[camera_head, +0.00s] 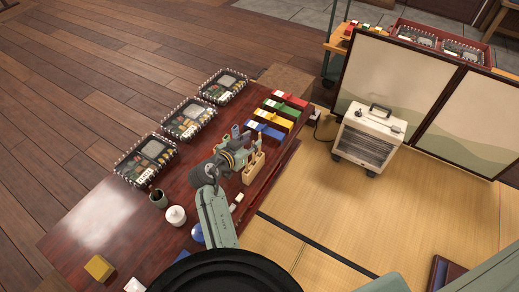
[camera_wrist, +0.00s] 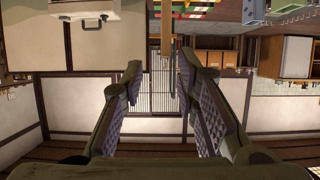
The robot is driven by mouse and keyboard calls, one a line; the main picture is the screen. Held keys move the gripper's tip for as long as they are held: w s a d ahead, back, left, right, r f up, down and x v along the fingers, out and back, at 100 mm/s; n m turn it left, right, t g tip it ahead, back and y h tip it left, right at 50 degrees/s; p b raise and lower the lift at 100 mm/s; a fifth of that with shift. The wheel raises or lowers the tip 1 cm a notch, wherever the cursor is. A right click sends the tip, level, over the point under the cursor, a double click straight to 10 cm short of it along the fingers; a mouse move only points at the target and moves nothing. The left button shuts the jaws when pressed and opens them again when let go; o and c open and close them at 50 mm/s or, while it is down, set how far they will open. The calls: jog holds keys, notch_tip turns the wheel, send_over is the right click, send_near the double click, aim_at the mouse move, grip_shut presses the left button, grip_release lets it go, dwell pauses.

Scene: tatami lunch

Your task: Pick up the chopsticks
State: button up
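I cannot make out the chopsticks for certain in either view. My gripper (camera_head: 243,143) is low over the red-brown table (camera_head: 95,222), beside a light wooden block-like stand (camera_head: 254,168) at the table's right edge. In the wrist view my gripper (camera_wrist: 158,72) is open, with its two padded fingers apart. A narrow brown upright bar (camera_wrist: 167,28) shows in line with the gap between the fingertips; I cannot tell whether it is chopsticks or background, and nothing is clearly gripped. The wrist picture appears upside down.
Boxed meals (camera_head: 186,119) line the table's left side. Red, green, yellow and blue boxes (camera_head: 270,132) stand beyond my gripper. A dark cup (camera_head: 158,199), white pot (camera_head: 176,216) and yellow block (camera_head: 99,268) are nearer. A heater (camera_head: 370,138) stands on the tatami, right.

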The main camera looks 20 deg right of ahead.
jog(key=shift+f+p+x, duration=0.1)
jog(key=shift+p+x, duration=0.25)
jog(key=shift+x, duration=1.15)
jog(key=shift+f+p+x, duration=0.15)
jog(key=shift+p+x, duration=0.2)
jog(key=shift+x, duration=1.1)
jog(key=shift+w+a, duration=0.1)
jog(key=shift+a, duration=0.1)
jog(key=shift+c, duration=0.5)
grip_shut()
